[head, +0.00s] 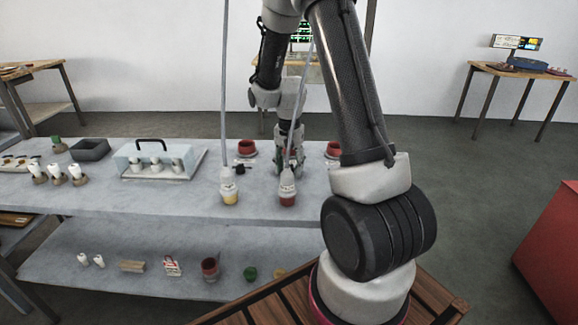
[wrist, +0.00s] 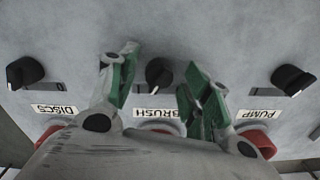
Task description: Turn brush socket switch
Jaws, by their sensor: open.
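The brush switch (wrist: 158,74) is a dark round knob on a grey panel in the wrist view, above an upside-down BRUSH label (wrist: 158,114). My gripper (wrist: 162,86) is open, with one green-padded finger left of the knob and one right of it. The knob shows in the gap, apart from both fingers; I cannot tell how far the tips are above the panel. A red brush socket (wrist: 158,128) is mostly hidden behind my gripper. In the head view my gripper (head: 288,160) is over the far bench edge, partly hidden by a bottle and tube.
A DISCS knob (wrist: 25,72) and a PUMP knob (wrist: 292,80) flank the brush switch, each near a red socket.

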